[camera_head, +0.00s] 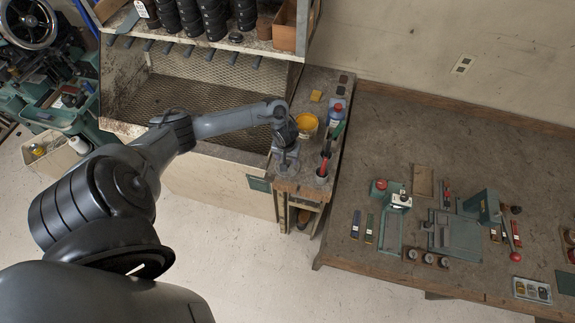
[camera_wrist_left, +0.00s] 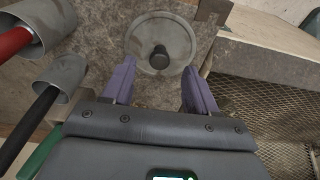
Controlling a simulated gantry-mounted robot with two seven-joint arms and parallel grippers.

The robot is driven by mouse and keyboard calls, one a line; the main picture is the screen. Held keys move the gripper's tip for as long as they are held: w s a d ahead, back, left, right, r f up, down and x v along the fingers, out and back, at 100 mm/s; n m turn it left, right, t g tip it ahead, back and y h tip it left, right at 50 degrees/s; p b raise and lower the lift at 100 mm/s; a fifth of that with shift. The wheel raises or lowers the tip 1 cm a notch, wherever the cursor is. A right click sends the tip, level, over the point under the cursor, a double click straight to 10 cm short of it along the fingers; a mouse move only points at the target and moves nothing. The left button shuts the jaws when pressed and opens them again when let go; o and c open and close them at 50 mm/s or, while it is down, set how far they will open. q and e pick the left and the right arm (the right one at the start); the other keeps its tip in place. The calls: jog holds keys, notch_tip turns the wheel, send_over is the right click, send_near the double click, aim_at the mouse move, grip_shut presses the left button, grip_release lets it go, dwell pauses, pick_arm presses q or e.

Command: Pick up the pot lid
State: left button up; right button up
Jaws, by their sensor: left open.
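The pot lid (camera_wrist_left: 143,42) is a round grey disc with a dark knob in its middle. It lies on the worn surface of the narrow bench, near a corner, in the left wrist view. My left gripper (camera_wrist_left: 158,67) is open, with its two purple-grey fingers apart on the near side of the lid and nothing between them. In the head view, my left gripper (camera_head: 286,158) is over the front end of the narrow bench and largely hides the lid. An open pot with yellow contents (camera_head: 306,122) stands just behind it. My right gripper is not in view.
Metal cups holding a red-handled tool (camera_wrist_left: 14,42) and a dark-handled tool (camera_wrist_left: 40,112) stand left of the gripper in the wrist view. A mesh-floored booth (camera_head: 205,98) is left of the bench; a worktable (camera_head: 385,125) is right.

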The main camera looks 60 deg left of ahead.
pick_arm(q)
jog(key=shift+w+a+f, duration=0.1)
jog(key=shift+f, duration=0.6)
jog(key=shift+w+a+f, duration=0.1)
jog(key=shift+f, duration=0.6)
grip_shut()
